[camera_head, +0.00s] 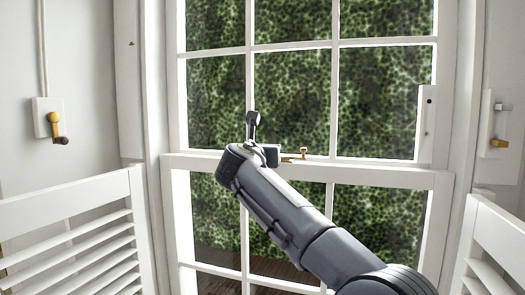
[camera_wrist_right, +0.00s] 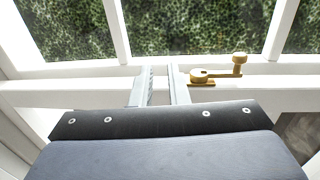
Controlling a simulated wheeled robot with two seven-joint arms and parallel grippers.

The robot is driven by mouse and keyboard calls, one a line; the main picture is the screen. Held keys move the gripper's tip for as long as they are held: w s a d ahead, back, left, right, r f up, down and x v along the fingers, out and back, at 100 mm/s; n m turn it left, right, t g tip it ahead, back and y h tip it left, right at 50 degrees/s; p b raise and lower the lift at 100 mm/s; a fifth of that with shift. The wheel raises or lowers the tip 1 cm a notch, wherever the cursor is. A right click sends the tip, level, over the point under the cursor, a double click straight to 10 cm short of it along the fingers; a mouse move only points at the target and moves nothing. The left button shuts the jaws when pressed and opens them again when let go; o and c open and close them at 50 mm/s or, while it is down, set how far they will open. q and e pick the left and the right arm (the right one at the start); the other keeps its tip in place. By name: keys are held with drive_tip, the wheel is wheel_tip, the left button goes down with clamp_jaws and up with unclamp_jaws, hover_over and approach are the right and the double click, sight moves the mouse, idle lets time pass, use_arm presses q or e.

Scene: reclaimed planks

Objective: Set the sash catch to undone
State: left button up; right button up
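The brass sash catch (camera_head: 296,157) is on the white meeting rail (camera_head: 390,172) of the window. In the right wrist view the catch (camera_wrist_right: 215,74) shows a rounded pivot at left and an arm reaching right to a raised knob. My right gripper (camera_wrist_right: 160,72) is over the rail, left of the catch and apart from it. Its two pale fingers have a narrow gap with nothing between them. In the head view my right gripper (camera_head: 263,135) is partly hidden by its wrist. My left gripper is out of view.
White louvred shutters stand at the left (camera_head: 85,235) and right (camera_head: 498,240). A wall plate with a brass lever (camera_head: 54,124) is on the left wall, and brass hardware (camera_head: 498,143) is on the right. The rail right of the catch is clear.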

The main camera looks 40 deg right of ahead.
drive_tip(key=shift+c, duration=1.2)
drive_tip(key=shift+s+d, duration=0.1)
drive_tip(key=shift+s, duration=0.2)
clamp_jaws()
drive_tip(key=o, duration=0.6)
unclamp_jaws()
drive_tip(key=shift+w, duration=0.2)
drive_tip(key=shift+o, duration=0.7)
drive_tip(key=s+a+n+t+y+b, duration=0.1)
drive_tip(key=s+a+b, duration=0.1)
drive_tip(key=a, duration=1.4)
drive_tip(key=shift+a+b, duration=0.25)
drive_tip(key=shift+b, duration=0.45)
